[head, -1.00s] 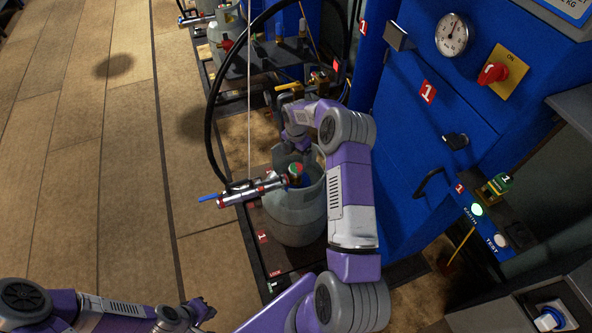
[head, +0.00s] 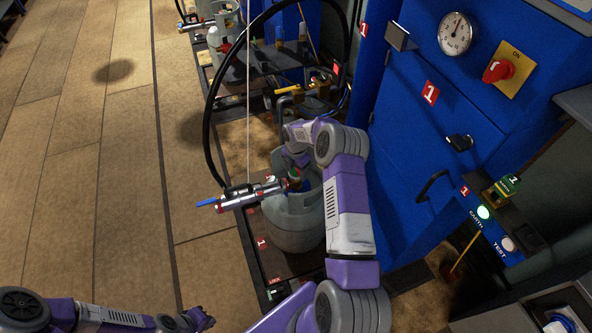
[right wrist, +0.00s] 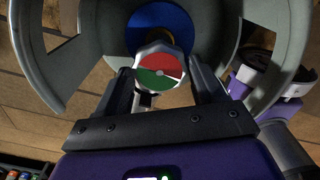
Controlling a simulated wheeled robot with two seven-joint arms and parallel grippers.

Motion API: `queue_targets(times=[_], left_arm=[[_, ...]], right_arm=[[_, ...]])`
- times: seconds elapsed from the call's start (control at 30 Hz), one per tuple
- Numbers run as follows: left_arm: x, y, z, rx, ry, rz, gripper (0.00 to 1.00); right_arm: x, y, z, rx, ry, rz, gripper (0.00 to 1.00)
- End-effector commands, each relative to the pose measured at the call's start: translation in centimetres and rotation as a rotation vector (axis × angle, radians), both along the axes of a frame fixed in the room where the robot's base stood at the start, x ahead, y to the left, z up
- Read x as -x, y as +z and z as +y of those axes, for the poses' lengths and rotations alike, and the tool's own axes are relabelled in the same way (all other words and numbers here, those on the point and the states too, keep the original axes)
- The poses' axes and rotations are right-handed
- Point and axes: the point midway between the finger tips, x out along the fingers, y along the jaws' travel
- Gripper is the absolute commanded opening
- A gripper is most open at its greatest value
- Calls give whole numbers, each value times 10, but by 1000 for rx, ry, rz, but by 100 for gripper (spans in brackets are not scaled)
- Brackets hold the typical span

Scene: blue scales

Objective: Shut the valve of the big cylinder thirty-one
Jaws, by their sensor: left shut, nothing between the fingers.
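The big grey cylinder (head: 292,232) stands upright on the dark scale platform marked 1. Its valve knob (right wrist: 158,70) has a red and green top; in the head view it is mostly hidden behind my right gripper (head: 300,163). In the right wrist view, the fingers of my right gripper (right wrist: 162,78) are apart, one on each side of the knob. I cannot tell whether they touch it. The cylinder's collar (right wrist: 55,85) surrounds them. My left gripper (head: 203,319) is shut and empty at the bottom edge, away from the cylinder.
A metal filling head (head: 250,195) with a blue lever (head: 206,203) and black hose (head: 212,125) is at the cylinder's valve. The blue cabinet (head: 410,150) stands close on the right. More cylinders (head: 222,40) stand behind. The floor (head: 100,160) on the left is clear.

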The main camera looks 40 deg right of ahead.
Motion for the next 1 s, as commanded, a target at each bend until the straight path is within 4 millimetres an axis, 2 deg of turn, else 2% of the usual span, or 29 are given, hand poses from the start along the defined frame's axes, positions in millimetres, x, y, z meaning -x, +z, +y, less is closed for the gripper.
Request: queue_targets(times=[0.03, 0.2, 0.57, 1.0], left_arm=[[0, 0, 0, 0, 0, 0, 0], [0, 0, 0, 0, 0, 0, 0], [0, 0, 0, 0, 0, 0, 0], [0, 0, 0, 0, 0, 0, 0]], right_arm=[[0, 0, 0, 0, 0, 0, 60], [0, 0, 0, 0, 0, 0, 36], [0, 0, 0, -1, -68, 1, 36], [-1, 0, 1, -1, -422, 2, 36]])
